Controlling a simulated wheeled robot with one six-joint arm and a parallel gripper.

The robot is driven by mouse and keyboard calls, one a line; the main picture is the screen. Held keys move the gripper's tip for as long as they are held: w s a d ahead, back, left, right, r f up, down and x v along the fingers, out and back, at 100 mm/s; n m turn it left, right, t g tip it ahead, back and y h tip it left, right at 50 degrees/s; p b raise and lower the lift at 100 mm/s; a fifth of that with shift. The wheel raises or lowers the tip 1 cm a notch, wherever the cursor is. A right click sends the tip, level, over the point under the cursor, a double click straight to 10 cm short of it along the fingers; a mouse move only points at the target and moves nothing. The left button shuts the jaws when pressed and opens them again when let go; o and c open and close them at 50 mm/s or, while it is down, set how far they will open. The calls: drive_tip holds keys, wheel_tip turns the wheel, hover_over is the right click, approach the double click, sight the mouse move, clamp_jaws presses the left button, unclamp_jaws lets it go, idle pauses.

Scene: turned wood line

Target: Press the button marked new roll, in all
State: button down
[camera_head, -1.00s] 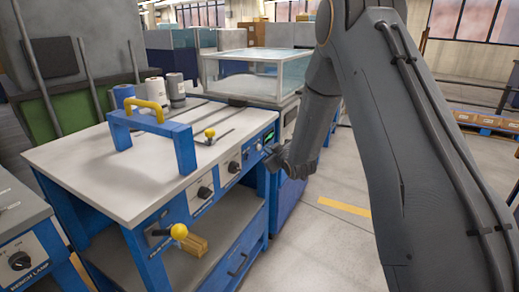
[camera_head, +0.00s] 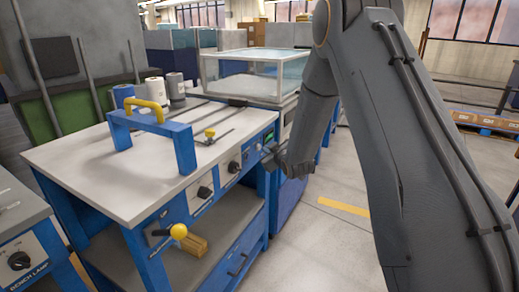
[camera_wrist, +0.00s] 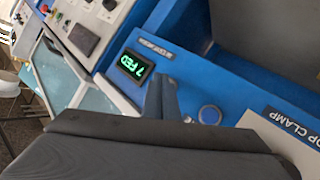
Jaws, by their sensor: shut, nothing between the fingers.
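A round blue button (camera_wrist: 210,114) with a pale ring sits on the blue front panel in the wrist view. No legible marking shows on it. A dark display (camera_wrist: 130,66) with green characters, seemingly "7 FED", is on the same panel; the small label beside it is too blurred to read. My gripper (camera_wrist: 161,96) is shut and empty, its fingers between the display and the button in the picture. I cannot tell whether it touches the panel. In the head view my gripper (camera_head: 268,158) is at the front right end of the blue bench (camera_head: 110,180).
The bench carries a blue frame with a yellow handle (camera_head: 146,108), a yellow-knobbed lever (camera_head: 210,133) and rolls (camera_head: 174,84). Black knobs (camera_head: 204,192) and a yellow ball lever (camera_head: 179,231) project from its front. A clear-covered machine (camera_head: 255,75) stands behind. The floor at right is open.

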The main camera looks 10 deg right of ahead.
drive_tip(key=shift+w+a, duration=0.2)
drive_tip(key=shift+a, duration=0.1)
idle(0.7)
drive_tip(key=shift+s+d, duration=0.45)
drive_tip(key=shift+d, duration=0.2)
drive_tip(key=s+d+p, duration=0.1)
drive_tip(key=d, duration=0.1)
drive_tip(key=s+d, duration=0.2)
drive_tip(key=shift+p, duration=0.35)
idle(0.7)
drive_tip(key=s+r+m+g+h+p, duration=0.1)
drive_tip(key=s+r+m+g+p, duration=0.1)
drive_tip(key=s, duration=1.3)
drive_tip(key=s+a+r+m+g+h+p, duration=0.1)
drive_tip(key=s+r+m+g+p, duration=0.2)
drive_tip(key=s, duration=1.3)
drive_tip(key=s+r+m+g+p, duration=0.2)
drive_tip(key=s+r+g, duration=0.4)
drive_tip(key=s, duration=0.9)
drive_tip(key=g+p, duration=0.1)
drive_tip(key=g, duration=0.2)
drive_tip(key=shift+s+a+m+h+p, duration=0.2)
drive_tip(key=shift+s+m+h+p, duration=0.1)
drive_tip(key=shift+h+p, duration=0.1)
